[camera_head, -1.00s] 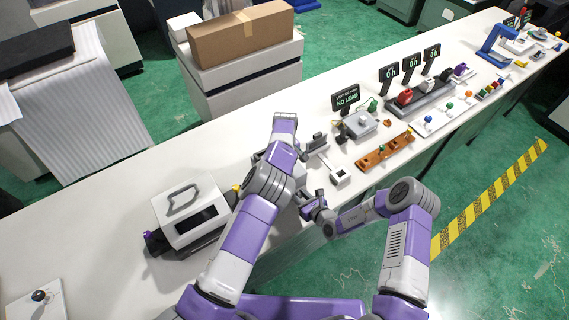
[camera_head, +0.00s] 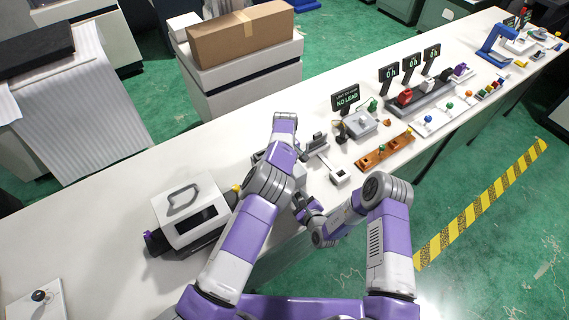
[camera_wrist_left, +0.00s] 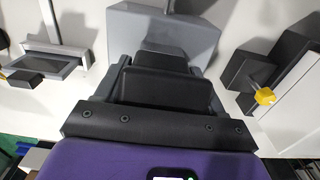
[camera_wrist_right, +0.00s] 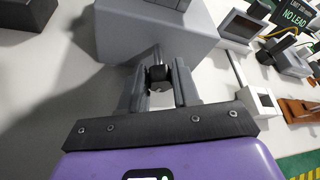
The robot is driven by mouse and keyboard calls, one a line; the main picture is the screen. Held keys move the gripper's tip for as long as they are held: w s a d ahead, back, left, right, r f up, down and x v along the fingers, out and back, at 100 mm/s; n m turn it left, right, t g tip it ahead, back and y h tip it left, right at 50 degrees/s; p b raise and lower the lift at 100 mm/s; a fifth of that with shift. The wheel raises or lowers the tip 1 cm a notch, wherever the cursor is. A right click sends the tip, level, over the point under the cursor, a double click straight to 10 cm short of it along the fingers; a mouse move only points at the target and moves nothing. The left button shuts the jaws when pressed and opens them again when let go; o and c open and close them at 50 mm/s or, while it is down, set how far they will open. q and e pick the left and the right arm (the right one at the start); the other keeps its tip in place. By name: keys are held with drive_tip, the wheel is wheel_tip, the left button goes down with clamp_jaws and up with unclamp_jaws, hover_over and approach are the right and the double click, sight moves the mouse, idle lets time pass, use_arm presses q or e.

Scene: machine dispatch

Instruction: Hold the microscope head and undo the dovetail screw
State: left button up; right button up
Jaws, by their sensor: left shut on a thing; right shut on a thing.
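In the left wrist view my left gripper (camera_wrist_left: 162,85) is shut on a dark block, the microscope head (camera_wrist_left: 165,92), with a grey finger on either side. A grey body (camera_wrist_left: 165,32) stands just beyond it. In the right wrist view my right gripper (camera_wrist_right: 158,84) is shut on a small black knob, the dovetail screw (camera_wrist_right: 157,73). The knob sits on a rod in front of a grey block (camera_wrist_right: 150,38). In the head view my arms hide most of the microscope, and the left gripper's fingers are hidden.
A white case with a handle (camera_head: 187,212) stands left of my left arm. Bare bench top (camera_head: 110,205) lies at far left.

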drive_tip(key=shift+r, duration=0.1)
drive_tip(key=shift+a+n+t+h, duration=0.25)
drive_tip(key=shift+n+t, duration=0.25)
drive_tip(key=shift+n, duration=0.3)
drive_tip(key=shift+d+n+t+h, duration=0.15)
drive_tip(key=shift+n+t+h, duration=0.4)
drive_tip(key=shift+n, duration=0.45)
drive_tip(key=shift+n+t, duration=0.55)
drive_tip(key=shift+n, duration=0.65)
drive_tip(key=o, duration=1)
drive_tip(key=shift+f, duration=0.25)
drive_tip(key=shift+s, duration=0.1)
drive_tip(key=shift+s+d, duration=0.55)
drive_tip(key=shift+s, duration=0.3)
drive_tip(key=shift+s+d, duration=0.55)
drive_tip(key=shift+s, duration=0.25)
drive_tip(key=shift+c, duration=0.3)
